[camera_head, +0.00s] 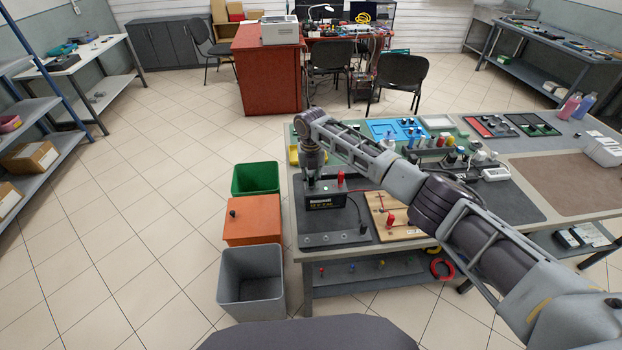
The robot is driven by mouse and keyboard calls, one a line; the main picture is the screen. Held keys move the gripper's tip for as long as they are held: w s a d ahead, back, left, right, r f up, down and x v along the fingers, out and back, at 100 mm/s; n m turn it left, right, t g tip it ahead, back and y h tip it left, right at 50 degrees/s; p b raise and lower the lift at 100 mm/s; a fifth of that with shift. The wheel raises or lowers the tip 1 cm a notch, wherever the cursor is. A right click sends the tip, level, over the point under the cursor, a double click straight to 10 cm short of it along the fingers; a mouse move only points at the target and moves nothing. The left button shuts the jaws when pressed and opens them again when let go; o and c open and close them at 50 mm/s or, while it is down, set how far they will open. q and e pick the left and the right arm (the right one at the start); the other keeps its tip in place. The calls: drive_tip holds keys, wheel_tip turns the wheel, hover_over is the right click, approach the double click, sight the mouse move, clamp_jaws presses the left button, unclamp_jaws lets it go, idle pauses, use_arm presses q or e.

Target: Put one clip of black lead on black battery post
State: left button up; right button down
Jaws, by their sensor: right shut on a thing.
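The black battery (322,201) with a white label stands near the left end of the workbench. A red clip or cap (341,178) stands up at the right of its top. My right gripper (311,174) points down over the left part of the battery's top. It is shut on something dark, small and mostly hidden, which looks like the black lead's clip. The black post is hidden behind the gripper, so I cannot tell whether the clip touches it. A thin dark lead (357,212) shows right of the battery. My left gripper is out of view.
My right arm crosses over the workbench (518,155). A wooden board (404,232) with a red piece lies right of the battery. A yellow container (293,154) sits behind the gripper.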

drive_tip(key=shift+f, duration=0.1)
idle(0.6)
drive_tip(key=c, duration=1.3)
unclamp_jaws()
drive_tip(key=o, duration=0.3)
drive_tip(key=shift+r+p, duration=3.55)
drive_tip(key=shift+r, duration=1)
drive_tip(key=shift+f, duration=0.1)
